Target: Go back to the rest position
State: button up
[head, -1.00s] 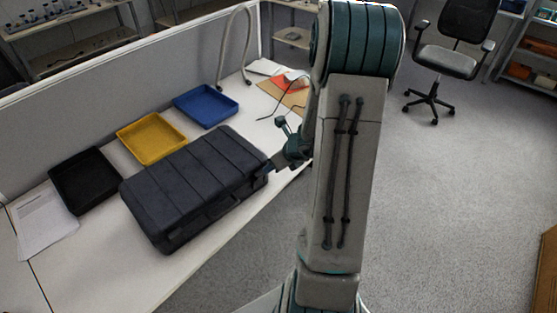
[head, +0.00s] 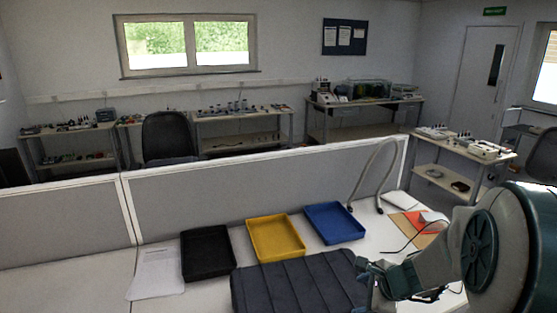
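My arm enters the head view from the lower right. My gripper (head: 364,284) is at the right end of the closed dark case (head: 298,284), in front of it or over its edge in the picture. I cannot tell whether it touches the case. The fingers are small and partly cut off by the bottom edge, so their opening is unclear. Nothing is visibly held. The case lies on the white desk (head: 205,298), its lower part out of the frame.
A black tray (head: 207,252), a yellow tray (head: 275,238) and a blue tray (head: 334,222) stand in a row behind the case. Papers (head: 157,273) lie at left. A grey partition (head: 250,193) closes the desk's back. A cable and an orange folder (head: 417,220) lie near my arm.

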jog(key=s+a+r+n+g+b, duration=0.15)
jog(key=s+a+r+n, duration=0.35)
jog(key=s+a+n, duration=0.5)
jog(key=s+d+r+n+h, duration=0.3)
jog(key=s+n, duration=0.4)
jog(key=n, duration=0.3)
jog(key=shift+s+d+n+g+h, duration=0.35)
jog(key=shift+d+n+g+h, duration=0.1)
jog(key=shift+d, duration=0.3)
